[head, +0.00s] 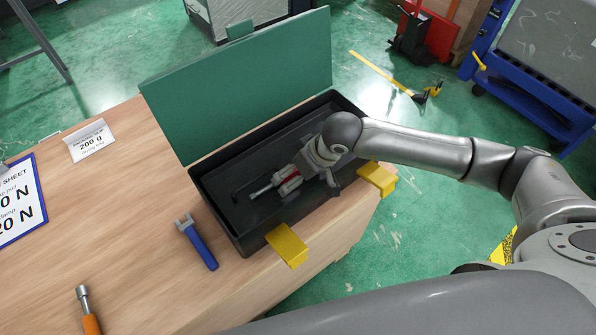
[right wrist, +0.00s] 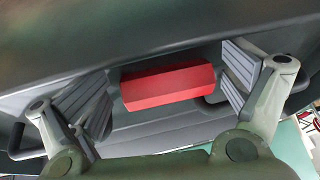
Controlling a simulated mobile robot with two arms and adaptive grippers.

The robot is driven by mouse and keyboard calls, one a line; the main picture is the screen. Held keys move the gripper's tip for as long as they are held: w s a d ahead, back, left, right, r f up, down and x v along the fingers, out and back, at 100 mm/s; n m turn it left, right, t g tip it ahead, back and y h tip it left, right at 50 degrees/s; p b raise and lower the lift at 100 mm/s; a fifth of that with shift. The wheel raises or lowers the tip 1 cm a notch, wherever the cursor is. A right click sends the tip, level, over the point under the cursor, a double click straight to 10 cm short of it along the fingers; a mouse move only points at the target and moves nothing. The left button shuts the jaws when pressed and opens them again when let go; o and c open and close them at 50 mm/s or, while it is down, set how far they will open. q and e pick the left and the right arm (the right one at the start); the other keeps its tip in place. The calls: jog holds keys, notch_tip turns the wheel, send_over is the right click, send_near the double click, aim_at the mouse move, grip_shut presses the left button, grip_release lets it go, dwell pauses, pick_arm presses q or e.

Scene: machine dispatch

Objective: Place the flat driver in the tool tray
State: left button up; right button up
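The flat driver has a red handle (right wrist: 168,87), which lies between my right finger pads in the right wrist view. In the head view a bit of its red handle (head: 291,186) shows by the fingers, with a pale shaft-like piece to its left; much of it is hidden. The tool tray (head: 222,215) is a dark open box with a green lid (head: 240,80) standing up behind it. My right gripper (head: 308,183) is down inside the tray. Its pads are wide apart in the right wrist view (right wrist: 165,90), so it looks open around the handle. My left gripper is not in view.
A blue-handled wrench (head: 198,243) lies left of the tray, and an orange-handled tool (head: 87,311) lies near the front left. A small 200 g sign (head: 90,141) stands on the wooden table (head: 130,210).

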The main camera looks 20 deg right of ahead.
jog(key=shift+r+p, duration=0.45)
jog(key=shift+r, duration=0.15)
jog(key=shift+w+r, duration=0.1)
jog(key=shift+r, duration=0.25)
jog(key=b+v, duration=0.1)
jog(key=v, duration=1)
jog(key=shift+r+b, duration=0.2)
jog(key=shift+b, duration=0.2)
